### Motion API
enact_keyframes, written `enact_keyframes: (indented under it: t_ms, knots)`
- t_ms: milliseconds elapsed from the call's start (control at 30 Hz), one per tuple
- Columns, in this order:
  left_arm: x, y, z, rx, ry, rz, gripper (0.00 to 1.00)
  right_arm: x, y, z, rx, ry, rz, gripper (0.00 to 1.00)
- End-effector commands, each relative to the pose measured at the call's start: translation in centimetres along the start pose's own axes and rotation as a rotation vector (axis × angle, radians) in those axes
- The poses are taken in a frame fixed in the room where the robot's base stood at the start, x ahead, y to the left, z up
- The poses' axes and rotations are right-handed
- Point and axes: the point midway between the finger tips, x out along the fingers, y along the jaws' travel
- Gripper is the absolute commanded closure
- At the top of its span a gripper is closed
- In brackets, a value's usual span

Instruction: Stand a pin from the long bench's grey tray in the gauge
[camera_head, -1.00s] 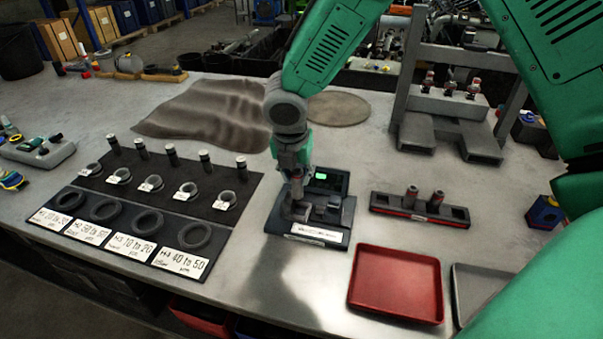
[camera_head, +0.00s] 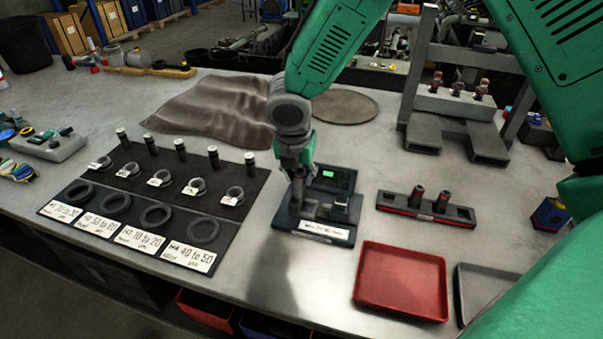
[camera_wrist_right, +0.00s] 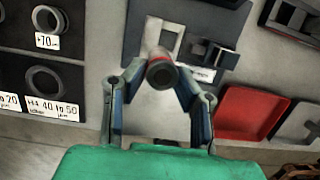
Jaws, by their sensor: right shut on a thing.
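The gauge (camera_head: 322,232) is a dark block with a small green-lit display on the long bench. It also shows in the wrist view (camera_wrist_right: 139,42), with a light square plate on it. My right gripper (camera_head: 297,167) is above the gauge's left part, shut on a dark pin with a reddish band (camera_head: 298,186). In the wrist view the pin (camera_wrist_right: 161,72) is between the fingertips (camera_wrist_right: 160,85), its round end towards the camera, over the plate's edge. The pin looks upright; I cannot tell whether it touches the gauge. The grey tray (camera_head: 459,290) is partly hidden by my arm.
A red tray (camera_head: 402,310) lies right of the gauge. A dark rack (camera_head: 394,203) with two pins stands behind it. A black board (camera_head: 128,213) with rings, posts and labels lies to the left. A brown cloth (camera_head: 215,110) and a grey stand (camera_head: 424,100) are further back.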

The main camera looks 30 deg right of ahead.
Motion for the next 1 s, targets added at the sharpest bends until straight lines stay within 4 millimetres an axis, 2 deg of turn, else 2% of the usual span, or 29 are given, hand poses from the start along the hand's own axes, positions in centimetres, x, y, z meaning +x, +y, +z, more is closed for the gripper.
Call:
enact_keyframes:
  t_ms: [1000]
  knots:
    - [-0.8,0.0,-0.1,0.000,0.000,0.000,0.60,0.4,-1.3,1.5,0.002,0.002,0.001,1.00]
